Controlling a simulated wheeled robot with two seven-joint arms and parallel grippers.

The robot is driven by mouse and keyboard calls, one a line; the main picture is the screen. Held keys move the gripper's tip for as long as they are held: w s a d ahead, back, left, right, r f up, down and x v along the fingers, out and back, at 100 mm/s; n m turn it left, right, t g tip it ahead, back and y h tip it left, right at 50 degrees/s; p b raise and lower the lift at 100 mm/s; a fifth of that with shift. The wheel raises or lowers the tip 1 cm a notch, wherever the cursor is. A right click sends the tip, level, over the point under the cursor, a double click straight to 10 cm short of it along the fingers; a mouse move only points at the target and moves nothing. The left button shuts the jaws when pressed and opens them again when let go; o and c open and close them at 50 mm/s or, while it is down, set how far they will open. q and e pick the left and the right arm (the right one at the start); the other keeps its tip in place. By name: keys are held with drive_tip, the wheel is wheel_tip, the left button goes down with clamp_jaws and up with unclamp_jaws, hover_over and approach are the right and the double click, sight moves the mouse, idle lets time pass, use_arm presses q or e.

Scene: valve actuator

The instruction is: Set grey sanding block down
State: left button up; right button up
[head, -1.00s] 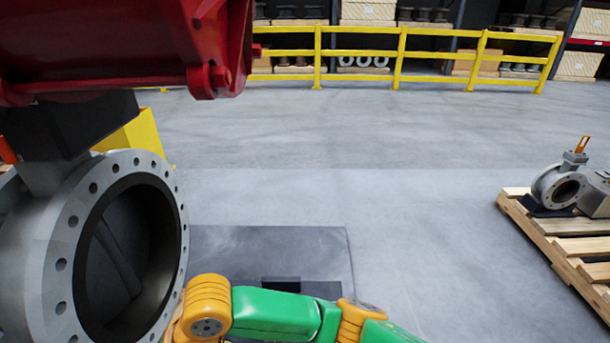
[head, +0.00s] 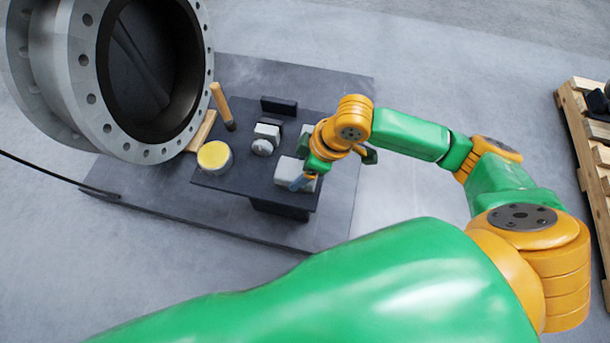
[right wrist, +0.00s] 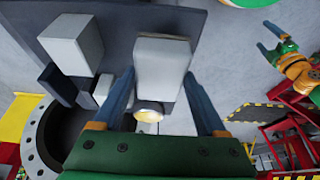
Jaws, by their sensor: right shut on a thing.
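The grey sanding block (head: 288,172) is a pale grey box at the front right of a small dark stand top (head: 235,182). My right gripper (head: 308,178) is shut on it from the right. In the right wrist view the block (right wrist: 162,68) sits between the two blue fingers (right wrist: 160,105). Whether its underside touches the stand top cannot be told. My left gripper (right wrist: 268,42) shows small at the right of the right wrist view, its fingers apart and empty; it is not in the head view.
The stand top also holds a yellow-topped can (head: 214,155), a grey knobbed block (head: 265,138), a black block (head: 278,105) and a wooden-handled tool (head: 221,105). Another pale block (right wrist: 72,45) is close beside the held one. A large flanged valve (head: 85,70) hangs over the left. A pallet (head: 590,145) stands right.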

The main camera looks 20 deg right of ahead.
drive_tip(key=f, duration=0.2)
drive_tip(key=d+f+b, duration=0.1)
drive_tip(key=f, duration=0.1)
drive_tip(key=shift+a, duration=0.1)
drive_tip(key=o, duration=1.4)
drive_tip(key=p+v, duration=0.3)
drive_tip(key=v, duration=0.9)
drive_tip(key=shift+p, duration=0.4)
